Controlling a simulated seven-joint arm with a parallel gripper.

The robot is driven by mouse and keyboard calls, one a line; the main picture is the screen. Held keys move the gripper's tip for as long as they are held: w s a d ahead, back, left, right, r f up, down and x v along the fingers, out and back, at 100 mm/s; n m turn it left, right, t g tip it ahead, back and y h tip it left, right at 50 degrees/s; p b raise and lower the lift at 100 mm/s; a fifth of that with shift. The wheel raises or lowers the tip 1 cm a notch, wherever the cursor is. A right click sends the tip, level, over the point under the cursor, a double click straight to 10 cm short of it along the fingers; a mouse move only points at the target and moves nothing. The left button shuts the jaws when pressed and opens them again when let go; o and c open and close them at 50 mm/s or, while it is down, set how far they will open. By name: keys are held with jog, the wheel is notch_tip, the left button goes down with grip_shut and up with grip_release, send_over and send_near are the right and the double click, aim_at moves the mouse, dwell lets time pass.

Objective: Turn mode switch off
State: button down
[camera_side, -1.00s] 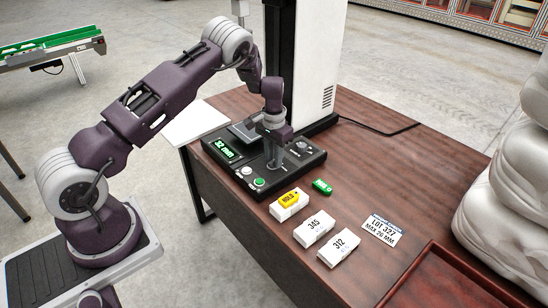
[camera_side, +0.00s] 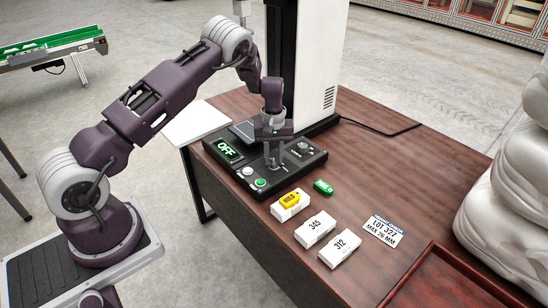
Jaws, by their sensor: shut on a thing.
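The black control panel (camera_side: 312,158) lies on the table, and its green display (camera_side: 226,149) reads "OFF". My gripper (camera_side: 273,163) points down at the middle of the panel, its fingers shut at the panel's surface on what appears to be the mode switch. The switch itself is mostly hidden by the fingers, so its pointer cannot be read. A separate round knob (camera_side: 303,146) shows to the right of the gripper, apart from it. A white button (camera_side: 247,171) and a green button (camera_side: 260,183) sit at the panel's front left.
A tall black-and-white column (camera_side: 318,60) stands behind the panel. White blocks marked 345 (camera_side: 315,229) and 312 (camera_side: 341,247), a block with a yellow piece (camera_side: 289,200), a green tag (camera_side: 323,187) and a lot card (camera_side: 384,231) lie in front and right.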

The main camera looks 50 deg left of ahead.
jog(key=shift+n, duration=0.5)
dwell(0.3)
jog(key=c, duration=1.2)
grip_release()
jog(key=shift+r, duration=0.1)
